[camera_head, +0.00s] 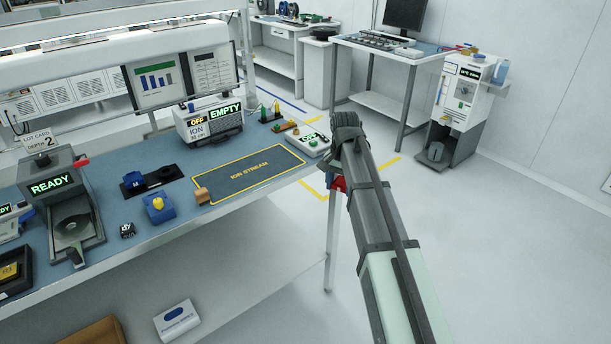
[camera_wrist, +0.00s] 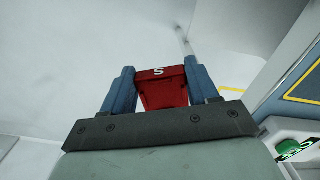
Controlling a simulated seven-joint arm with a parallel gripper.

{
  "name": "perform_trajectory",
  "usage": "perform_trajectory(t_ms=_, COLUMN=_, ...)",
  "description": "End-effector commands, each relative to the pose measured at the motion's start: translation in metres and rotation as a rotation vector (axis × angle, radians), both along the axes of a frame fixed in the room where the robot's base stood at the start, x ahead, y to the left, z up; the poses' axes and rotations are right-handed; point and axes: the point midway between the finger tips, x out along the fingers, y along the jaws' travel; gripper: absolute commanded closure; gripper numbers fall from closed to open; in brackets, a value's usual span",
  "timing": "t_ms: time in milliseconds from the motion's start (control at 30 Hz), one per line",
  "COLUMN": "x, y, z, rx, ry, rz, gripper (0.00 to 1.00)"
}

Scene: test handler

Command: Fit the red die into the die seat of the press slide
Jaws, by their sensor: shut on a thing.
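The red die (camera_wrist: 162,92) is held between the two blue fingers of my gripper (camera_wrist: 161,78) in the wrist view. It has a white letter S on its top edge and tapers toward the palm. In the head view the red die (camera_head: 338,183) shows partly under my gripper (camera_head: 337,172), beyond the right end of the bench and above the floor. My arm hides part of it. No part is clearly labelled as the press slide. A grey machine with a READY sign (camera_head: 52,187) at the left has a sloping tray with a round recess (camera_head: 72,224).
The blue bench (camera_head: 185,222) carries a yellow-outlined ION STREAM mat (camera_head: 250,175), a wooden block (camera_head: 202,195), a blue block with a yellow knob (camera_head: 158,207) and an ioniser (camera_head: 208,124). A white machine (camera_head: 465,95) stands at the far right.

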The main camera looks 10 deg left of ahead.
Motion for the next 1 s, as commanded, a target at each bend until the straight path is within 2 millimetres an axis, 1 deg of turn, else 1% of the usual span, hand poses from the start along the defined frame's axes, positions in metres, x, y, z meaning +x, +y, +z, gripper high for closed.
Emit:
perform_trajectory(t_ms=33, x=-0.007, y=-0.022, z=-0.005, rx=0.000, ry=0.000, rz=0.021, gripper=0.76)
perform_trajectory(t_ms=67, x=-0.009, y=-0.032, z=-0.007, rx=0.000, ry=0.000, rz=0.039, gripper=0.76)
perform_trajectory(t_ms=100, x=-0.012, y=-0.047, z=-0.010, rx=0.000, ry=0.001, rz=0.061, gripper=0.76)
perform_trajectory(t_ms=267, x=-0.028, y=-0.101, z=-0.020, rx=0.000, ry=0.001, rz=0.155, gripper=0.76)
perform_trajectory(t_ms=300, x=-0.033, y=-0.115, z=-0.023, rx=0.000, ry=0.001, rz=0.179, gripper=0.76)
perform_trajectory(t_ms=433, x=-0.047, y=-0.153, z=-0.030, rx=0.000, ry=0.000, rz=0.250, gripper=0.76)
perform_trajectory(t_ms=500, x=-0.053, y=-0.167, z=-0.033, rx=0.000, ry=0.000, rz=0.281, gripper=0.76)
perform_trajectory(t_ms=633, x=-0.063, y=-0.188, z=-0.037, rx=0.000, ry=0.000, rz=0.323, gripper=0.76)
perform_trajectory(t_ms=800, x=-0.073, y=-0.208, z=-0.041, rx=0.000, ry=0.000, rz=0.365, gripper=0.76)
perform_trajectory(t_ms=1000, x=-0.084, y=-0.228, z=-0.045, rx=0.000, ry=0.000, rz=0.406, gripper=0.76)
